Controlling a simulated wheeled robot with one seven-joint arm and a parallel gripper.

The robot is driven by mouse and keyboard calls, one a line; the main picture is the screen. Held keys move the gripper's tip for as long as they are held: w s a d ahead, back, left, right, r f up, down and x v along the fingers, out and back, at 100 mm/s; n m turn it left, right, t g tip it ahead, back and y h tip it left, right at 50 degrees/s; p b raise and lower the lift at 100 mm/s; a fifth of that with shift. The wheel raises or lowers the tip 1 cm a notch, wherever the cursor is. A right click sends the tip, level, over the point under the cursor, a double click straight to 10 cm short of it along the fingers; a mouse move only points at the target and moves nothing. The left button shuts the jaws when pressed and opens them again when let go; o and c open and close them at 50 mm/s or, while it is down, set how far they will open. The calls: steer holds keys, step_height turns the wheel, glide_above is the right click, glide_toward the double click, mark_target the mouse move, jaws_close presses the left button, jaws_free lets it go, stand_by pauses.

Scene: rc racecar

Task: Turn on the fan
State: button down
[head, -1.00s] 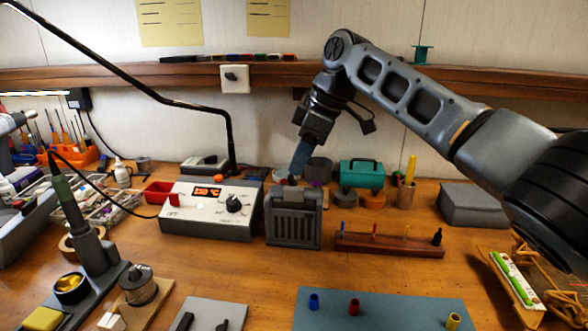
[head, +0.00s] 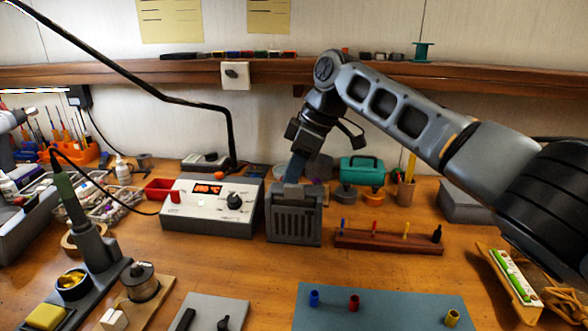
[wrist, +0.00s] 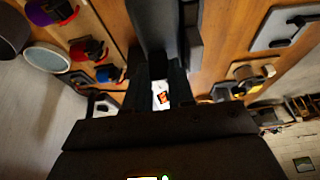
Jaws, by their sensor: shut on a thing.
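The fan (head: 293,225) is a grey box with upright slots in its front, standing on the bench right of the white control unit. My gripper (head: 294,176) reaches down from above, its tips at the fan's top and back edge. The tips are partly hidden behind the fan in the head view. In the wrist view the two dark fingers (wrist: 161,88) are close together, with a small white and orange part (wrist: 161,96) showing between them. I cannot tell clearly whether this is the fan's switch. The fan stands upright.
The control unit (head: 212,205) with a lit red display is close on the left. A wooden rack (head: 388,242) with small coloured pegs is on the right. A teal box (head: 362,171) stands behind. A blue-grey mat (head: 385,308) lies in front.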

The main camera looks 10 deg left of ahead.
mark_target(310, 187)
steer(key=shift+d+y, duration=0.1)
steer(key=shift+y, duration=0.2)
steer(key=shift+d+f+y, duration=0.1)
steer(key=shift+d+y, duration=0.2)
steer(key=shift+y, duration=0.5)
steer(key=shift+d+f+y+b, duration=0.25)
steer(key=shift+d+y+b, duration=0.2)
steer(key=shift+y+b, duration=0.55)
steer(key=y+b, duration=0.2)
steer(key=d+y+b, duration=0.1)
steer(key=shift+f, duration=0.25)
steer(key=shift+d+y+b, duration=0.35)
steer(key=shift+y+b, duration=0.85)
steer(key=shift+r, duration=0.1)
